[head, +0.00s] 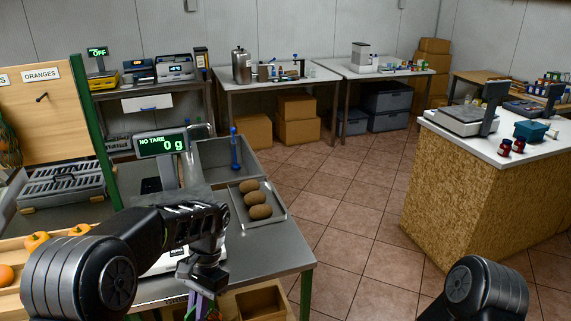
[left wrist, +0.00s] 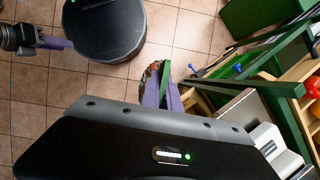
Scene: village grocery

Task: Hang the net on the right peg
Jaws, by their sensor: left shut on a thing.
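My left gripper (head: 198,305) is low at the front edge of the metal counter, with its purple fingers pointing down. In the left wrist view my left gripper (left wrist: 167,88) is shut on the net (left wrist: 151,82), a small orange and dark bundle that shows beside the fingers, mostly hidden. The right peg (head: 41,97) is a bare dark peg on the wooden board under the ORANGES label. A filled net (head: 8,142) hangs at the picture's left edge. My right gripper (left wrist: 52,42) seems to show side-on in the left wrist view; its opening is unclear.
A green post (head: 96,130) edges the board. The tiled floor to the right is clear.

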